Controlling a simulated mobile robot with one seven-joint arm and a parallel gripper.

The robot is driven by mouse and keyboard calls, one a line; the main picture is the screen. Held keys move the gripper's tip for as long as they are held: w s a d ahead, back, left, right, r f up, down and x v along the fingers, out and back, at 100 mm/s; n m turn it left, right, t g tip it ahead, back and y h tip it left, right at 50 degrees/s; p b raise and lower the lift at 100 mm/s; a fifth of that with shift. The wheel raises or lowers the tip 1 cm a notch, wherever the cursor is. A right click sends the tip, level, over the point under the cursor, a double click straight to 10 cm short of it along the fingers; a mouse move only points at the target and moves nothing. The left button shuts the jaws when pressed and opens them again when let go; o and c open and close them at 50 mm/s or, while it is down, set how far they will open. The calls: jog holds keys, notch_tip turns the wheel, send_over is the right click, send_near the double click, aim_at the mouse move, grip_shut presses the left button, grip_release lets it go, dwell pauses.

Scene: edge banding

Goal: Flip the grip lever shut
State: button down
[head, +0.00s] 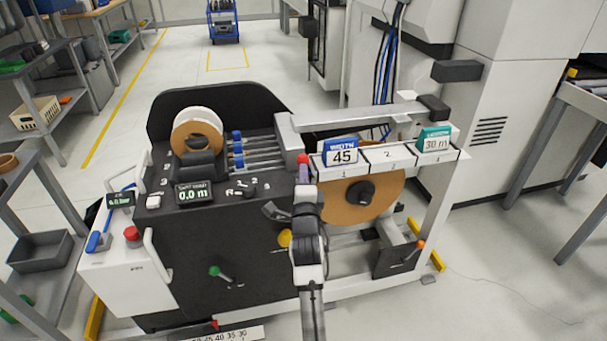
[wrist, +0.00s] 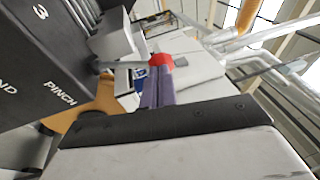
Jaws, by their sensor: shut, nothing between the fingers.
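No lever's label reads "grip" legibly in either view, so I cannot tell for certain which one is the grip lever. My gripper (head: 304,172) is at the front of the black machine (head: 245,250), its fingers pointing up and away. In the wrist view its purple fingers (wrist: 158,88) are shut together with nothing between them. Their tips are at a red knob (wrist: 161,60) on a grey lever arm, beside a panel marked PINCH; touching or just in front, I cannot tell. The red knob (head: 303,158) also shows in the head view. A green-knobbed lever (head: 214,271) sits lower on the front panel.
An orange-knobbed lever (head: 420,244) is at lower right and a blue handle (head: 95,240) at left. A large brown roll (head: 365,200) hangs behind my wrist. A shelf bears a blue "45" card (head: 341,152) and a teal "30 m" card (head: 434,140).

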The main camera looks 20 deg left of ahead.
aim_at(299, 157)
jog(key=shift+w+a+r, duration=0.35)
jog(key=shift+w+r, duration=0.05)
jog(key=shift+r, duration=0.25)
jog(key=shift+g, duration=0.6)
jog(key=w+a+r+p, duration=0.2)
jog(key=w+r, duration=0.1)
jog(key=w+a+g+h, duration=0.1)
jog(key=w+a, duration=0.4)
jog(key=w, duration=0.3)
jog(key=shift+w+a+n+g, duration=0.15)
jog(key=shift+a+n+g, duration=0.05)
jog(key=shift+n+g, duration=0.1)
